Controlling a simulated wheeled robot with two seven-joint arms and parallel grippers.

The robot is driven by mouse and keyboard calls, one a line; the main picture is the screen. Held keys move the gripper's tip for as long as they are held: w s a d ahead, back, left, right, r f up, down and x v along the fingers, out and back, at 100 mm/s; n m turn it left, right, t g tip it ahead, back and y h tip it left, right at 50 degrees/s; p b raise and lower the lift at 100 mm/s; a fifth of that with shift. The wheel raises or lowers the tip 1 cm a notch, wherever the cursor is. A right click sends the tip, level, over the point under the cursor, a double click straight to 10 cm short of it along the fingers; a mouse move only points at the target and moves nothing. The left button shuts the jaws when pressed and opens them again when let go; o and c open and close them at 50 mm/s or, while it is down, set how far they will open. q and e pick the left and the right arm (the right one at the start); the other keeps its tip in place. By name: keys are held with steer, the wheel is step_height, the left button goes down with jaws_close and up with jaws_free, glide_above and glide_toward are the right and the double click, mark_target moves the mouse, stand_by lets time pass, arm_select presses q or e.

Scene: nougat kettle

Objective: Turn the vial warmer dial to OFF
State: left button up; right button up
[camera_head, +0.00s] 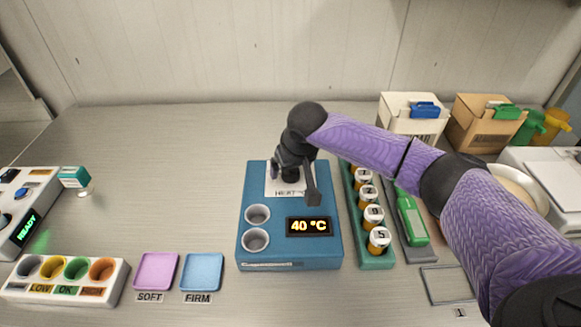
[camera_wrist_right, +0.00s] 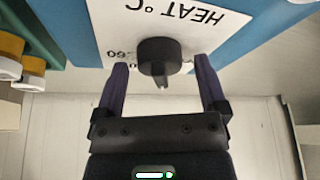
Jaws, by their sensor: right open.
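The vial warmer (camera_head: 255,195) is a blue box in the middle of the table with two empty round wells and a lit display (camera_head: 310,226) reading 40 °C. Its black dial (camera_wrist_right: 158,57) sits on a white HEAT °C label (camera_wrist_right: 190,25), seen upside down in the right wrist view. In the head view my right gripper (camera_head: 292,172) hides much of the dial. My right gripper (camera_wrist_right: 162,75) is open, with one finger on each side of the dial and a visible gap to each. The dial's pointer setting is hard to read. My left gripper is not in view.
A green rack (camera_head: 375,262) of numbered vials stands close right of the warmer, with a green-topped device (camera_head: 411,220) beyond it. Pink (camera_head: 155,271) and blue (camera_head: 202,272) trays and a cup holder (camera_head: 62,281) lie left. Cardboard boxes (camera_head: 408,119) stand behind right. The table's back left is clear.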

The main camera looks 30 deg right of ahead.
jaws_close()
steer(key=shift+r+n+p, duration=0.2)
steer(key=shift+n+p, duration=0.1)
steer(key=shift+p, duration=0.55)
steer(key=shift+n+y+p, duration=0.4)
steer(key=shift+n+p, duration=0.3)
steer(key=shift+p, duration=0.2)
steer(key=shift+n+p, duration=0.3)
steer(key=shift+n, duration=0.1)
steer(key=shift+f+n+y, duration=0.15)
steer(key=shift+n+y, duration=0.35)
steer(key=shift+n, duration=0.3)
steer(key=shift+f+n+g+y, duration=0.1)
steer(key=shift+n+g+y, duration=0.25)
steer(key=shift+n, duration=0.75)
steer(key=shift+n+g+y, duration=0.25)
steer(key=shift+n, duration=0.75)
steer(key=shift+n+b, duration=0.3)
